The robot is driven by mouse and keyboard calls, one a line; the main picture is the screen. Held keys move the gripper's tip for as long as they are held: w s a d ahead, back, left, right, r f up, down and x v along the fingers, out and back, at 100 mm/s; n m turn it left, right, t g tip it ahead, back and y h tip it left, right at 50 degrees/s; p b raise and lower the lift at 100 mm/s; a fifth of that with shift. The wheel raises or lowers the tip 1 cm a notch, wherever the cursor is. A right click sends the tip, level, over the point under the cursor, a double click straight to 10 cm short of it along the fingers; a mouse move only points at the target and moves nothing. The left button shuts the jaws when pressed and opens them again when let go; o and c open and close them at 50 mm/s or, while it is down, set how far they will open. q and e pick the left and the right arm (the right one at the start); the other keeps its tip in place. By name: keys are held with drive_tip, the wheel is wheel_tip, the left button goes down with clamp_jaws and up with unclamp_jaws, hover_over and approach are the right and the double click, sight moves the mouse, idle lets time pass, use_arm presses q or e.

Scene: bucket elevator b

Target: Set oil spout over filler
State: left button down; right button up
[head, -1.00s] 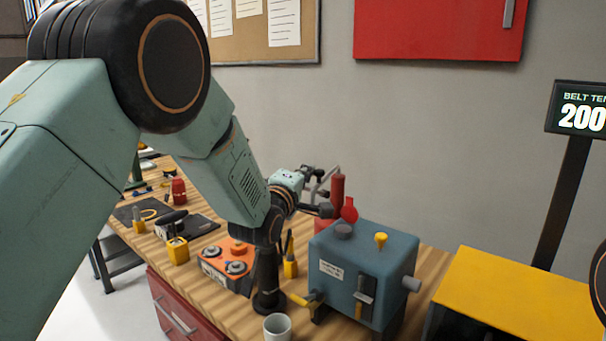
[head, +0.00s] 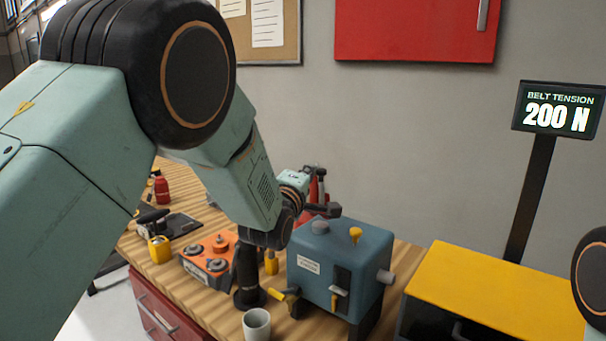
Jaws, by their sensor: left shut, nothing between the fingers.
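A blue-grey gearbox (head: 345,265) stands on the wooden bench. On its top are a dark round fitting (head: 320,226) and a yellow plug (head: 355,235); I cannot tell for sure which is the filler. A red can-like thing (head: 311,192) is behind my left wrist, partly hidden; its spout cannot be made out. My left gripper (head: 326,210) is shut and empty, just above the gearbox's back left top edge and in front of the red thing. Its fingertips are small and dark. My right gripper is out of view.
A white cup (head: 257,325), a black post (head: 248,285) and an orange box (head: 212,255) with round fittings stand left of the gearbox. A yellow-topped cabinet (head: 495,295) is at right, below a "BELT TENSION 200 N" display (head: 558,112). The bench strip behind the gearbox's right side looks clear.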

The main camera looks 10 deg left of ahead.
use_arm(q)
drive_tip(key=shift+d+r+m+h, duration=0.1)
drive_tip(key=shift+d+m+h, duration=0.2)
drive_tip(key=shift+d, duration=0.2)
drive_tip(key=shift+d+r, duration=0.1)
drive_tip(key=shift+a, duration=0.25)
